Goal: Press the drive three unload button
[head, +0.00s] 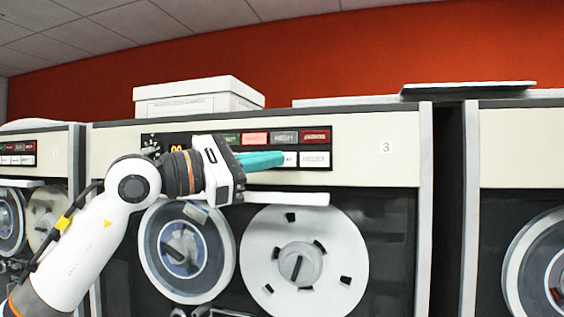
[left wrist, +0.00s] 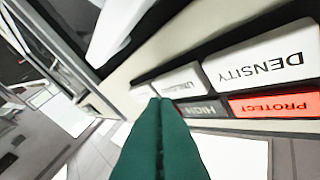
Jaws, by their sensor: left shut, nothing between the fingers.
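Drive three carries a "3" label (head: 386,147) and a dark button panel (head: 322,147) across its upper front. The white unload button (head: 291,158) is in the lower row, left of the density button (head: 314,159), and partly hidden by my fingertips. In the left wrist view the unload button (left wrist: 181,80) shows upside down, with density (left wrist: 262,58) beside it. My left gripper (head: 282,158) is shut and empty, its teal fingers pointing along the panel. In the wrist view its tips (left wrist: 160,100) overlap the unload button's edge; I cannot tell whether they touch it.
A red protect button (left wrist: 275,105) and a high button (left wrist: 203,108) form the neighbouring row. Below the panel are a white ledge (head: 290,198) and two tape reels, one white (head: 260,262). A white box (head: 198,97) stands on top. Another drive (head: 520,147) stands right.

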